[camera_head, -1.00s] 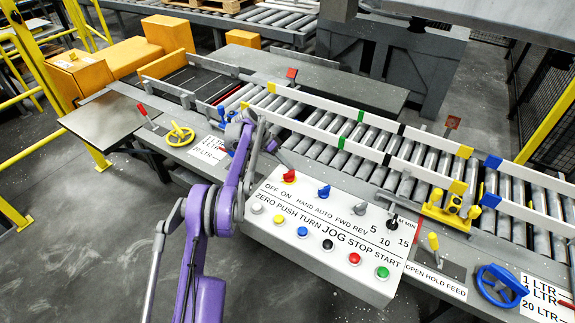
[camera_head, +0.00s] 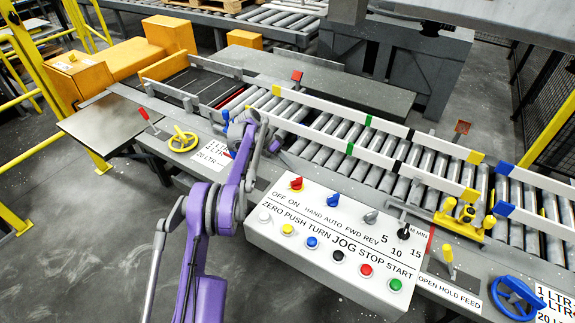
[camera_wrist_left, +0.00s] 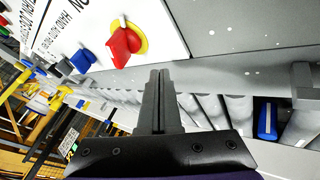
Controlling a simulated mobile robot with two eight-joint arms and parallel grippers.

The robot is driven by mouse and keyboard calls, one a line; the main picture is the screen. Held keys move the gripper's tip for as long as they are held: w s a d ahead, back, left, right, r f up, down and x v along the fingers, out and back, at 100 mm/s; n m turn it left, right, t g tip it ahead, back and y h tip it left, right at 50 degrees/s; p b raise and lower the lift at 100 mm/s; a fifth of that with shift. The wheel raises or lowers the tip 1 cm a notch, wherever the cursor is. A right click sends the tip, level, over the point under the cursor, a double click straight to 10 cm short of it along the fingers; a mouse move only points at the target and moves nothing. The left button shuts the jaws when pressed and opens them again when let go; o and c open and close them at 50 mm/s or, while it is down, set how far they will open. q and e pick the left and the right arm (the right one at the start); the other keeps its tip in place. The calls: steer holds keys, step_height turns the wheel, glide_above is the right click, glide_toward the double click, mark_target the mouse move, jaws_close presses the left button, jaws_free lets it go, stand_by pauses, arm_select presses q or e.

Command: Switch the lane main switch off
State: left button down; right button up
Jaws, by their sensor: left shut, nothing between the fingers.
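The lane main switch is a red rotary knob (camera_head: 296,183) on a yellow plate, at the upper left of the white control panel (camera_head: 262,232), by the OFF ON label. In the left wrist view the red knob (camera_wrist_left: 122,43) stands up and left of the fingertips, with a pale mark on its handle. I cannot tell which label it points to. My left gripper (camera_head: 277,148) hangs just behind the panel's upper left corner, partly hidden by its own wrist. In the wrist view its fingers (camera_wrist_left: 160,73) are closed together, empty and apart from the knob.
The roller conveyor (camera_head: 317,146) with white guide rails runs behind. A yellow handwheel (camera_head: 182,139) is at left, a blue handwheel (camera_head: 514,297) at right.

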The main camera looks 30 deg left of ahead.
arm_select(q)
steer(key=a+r, duration=0.3)
steer(key=shift+w+r, duration=0.1)
steer(key=shift+w, duration=0.15)
steer(key=v, duration=0.2)
steer(key=p+v, duration=0.1)
steer(key=v, duration=0.2)
steer(key=shift+w+a+r, duration=0.1)
steer(key=shift+w+r, duration=0.2)
steer(key=shift+r, duration=0.2)
arm_select(e)
steer(key=shift+w+r, duration=0.2)
steer(key=shift+r, duration=0.3)
steer(key=shift+w+r, duration=0.2)
steer(key=shift+r, duration=0.3)
steer(key=shift+s, duration=0.1)
